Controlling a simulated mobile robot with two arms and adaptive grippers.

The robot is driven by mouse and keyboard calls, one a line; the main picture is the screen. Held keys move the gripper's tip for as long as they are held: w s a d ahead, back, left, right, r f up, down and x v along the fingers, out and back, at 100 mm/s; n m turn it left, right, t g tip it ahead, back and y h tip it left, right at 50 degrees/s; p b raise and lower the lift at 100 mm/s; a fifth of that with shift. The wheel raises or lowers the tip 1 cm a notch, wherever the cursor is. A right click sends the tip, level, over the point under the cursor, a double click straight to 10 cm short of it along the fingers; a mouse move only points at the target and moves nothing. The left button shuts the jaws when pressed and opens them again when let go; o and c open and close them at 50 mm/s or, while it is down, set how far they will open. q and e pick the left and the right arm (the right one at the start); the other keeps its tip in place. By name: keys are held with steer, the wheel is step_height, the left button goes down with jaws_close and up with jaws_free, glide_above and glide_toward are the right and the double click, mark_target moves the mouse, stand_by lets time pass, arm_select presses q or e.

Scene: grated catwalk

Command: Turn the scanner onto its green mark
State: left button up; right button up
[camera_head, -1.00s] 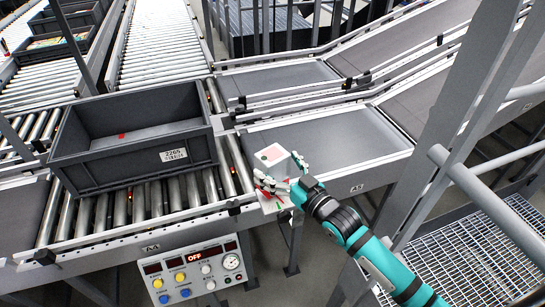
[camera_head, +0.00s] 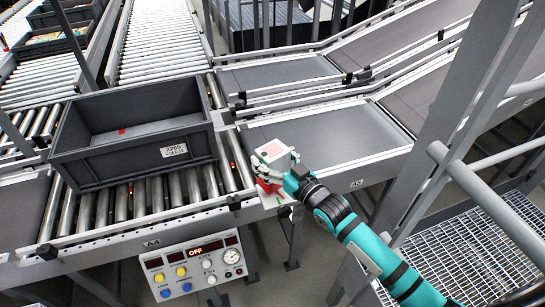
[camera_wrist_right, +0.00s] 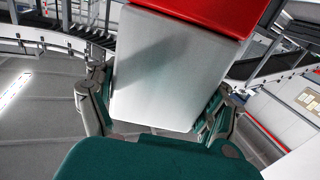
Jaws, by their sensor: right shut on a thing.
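The scanner (camera_head: 273,153) is a white block with a pale pink square on top and a red lower part. It stands on a small light plate at the conveyor's corner, right of the grey crate. A small green mark (camera_head: 279,199) shows on the plate in front of it. My right gripper (camera_head: 274,172) is shut around the scanner, with fingers at its sides. In the right wrist view, the scanner's white face and red band (camera_wrist_right: 205,12) fill the middle between the fingers. The hand hides part of the plate. My left gripper is out of view.
A grey crate (camera_head: 135,140) stands on the rollers at left. A control panel (camera_head: 195,266) with buttons, a gauge and an "OFF" display hangs below the conveyor's front edge. Belt chutes (camera_head: 330,135) run to the right. Grey posts and a railing (camera_head: 490,185) stand at right.

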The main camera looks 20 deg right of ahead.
steer(key=shift+r+m+t+h+p, duration=0.3)
steer(key=shift+m+h+p, duration=0.5)
steer(key=shift+h+p, duration=0.2)
steer(key=shift+f+m+h+p, duration=0.1)
steer(key=shift+m+h+p, duration=0.35)
steer(key=shift+h, duration=0.45)
steer(key=shift+m+t+h, duration=0.3)
steer(key=shift+m+h, duration=0.35)
steer(key=shift+h, duration=0.15)
steer(key=shift+f, duration=0.1)
steer(key=shift+c, duration=0.2)
steer(key=o, duration=1.1)
steer(key=shift+c, duration=0.2)
